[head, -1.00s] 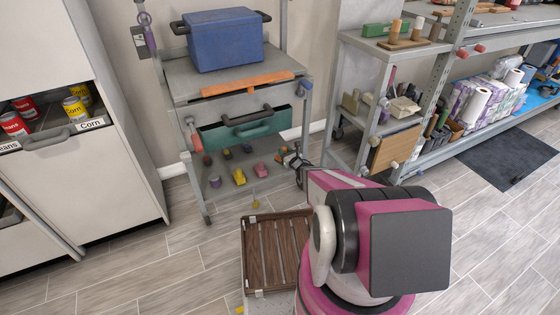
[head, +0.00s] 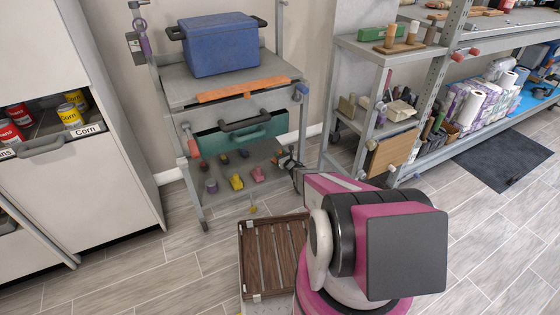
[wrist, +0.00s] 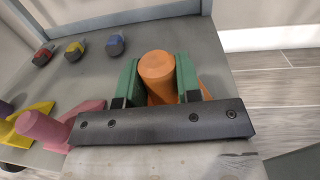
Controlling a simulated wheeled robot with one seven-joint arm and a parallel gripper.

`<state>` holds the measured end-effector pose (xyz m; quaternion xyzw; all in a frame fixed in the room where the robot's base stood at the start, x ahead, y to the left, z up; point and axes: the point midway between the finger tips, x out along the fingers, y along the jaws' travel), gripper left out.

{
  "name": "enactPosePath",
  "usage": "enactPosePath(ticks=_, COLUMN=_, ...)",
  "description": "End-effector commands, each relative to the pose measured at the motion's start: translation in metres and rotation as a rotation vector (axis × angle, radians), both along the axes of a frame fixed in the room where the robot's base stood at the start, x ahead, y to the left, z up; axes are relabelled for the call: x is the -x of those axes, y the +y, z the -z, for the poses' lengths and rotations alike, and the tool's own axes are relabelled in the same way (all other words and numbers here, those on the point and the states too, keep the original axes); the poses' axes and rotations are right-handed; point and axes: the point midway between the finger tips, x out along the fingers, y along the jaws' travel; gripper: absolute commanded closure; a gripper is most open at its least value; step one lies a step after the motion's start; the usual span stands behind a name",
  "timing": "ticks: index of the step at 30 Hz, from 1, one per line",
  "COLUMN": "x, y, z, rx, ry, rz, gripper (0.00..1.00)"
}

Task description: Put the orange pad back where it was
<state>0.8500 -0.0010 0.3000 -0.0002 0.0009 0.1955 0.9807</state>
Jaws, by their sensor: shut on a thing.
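The orange pad (wrist: 157,67) has a round upright grip and a flat orange part, partly hidden behind a finger and the dark bar of my gripper. My gripper (wrist: 158,84) is shut on the grip, with a green finger on each side.
A pink pad (wrist: 48,130) and a yellow pad (wrist: 35,112) are left of my gripper. A slatted wooden crate (head: 270,255) stands in front.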

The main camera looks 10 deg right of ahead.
Motion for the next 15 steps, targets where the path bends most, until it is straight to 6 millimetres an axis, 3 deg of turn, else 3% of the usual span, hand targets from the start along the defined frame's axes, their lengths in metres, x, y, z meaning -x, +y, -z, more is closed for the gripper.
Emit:
enactPosePath(ticks=9, x=-0.001, y=0.000, z=0.037, rx=-0.001, ry=0.000, rz=0.000, gripper=0.87)
enactPosePath(ticks=15, x=0.001, y=0.000, z=0.038, rx=0.000, ry=-0.001, rz=0.000, gripper=0.87)
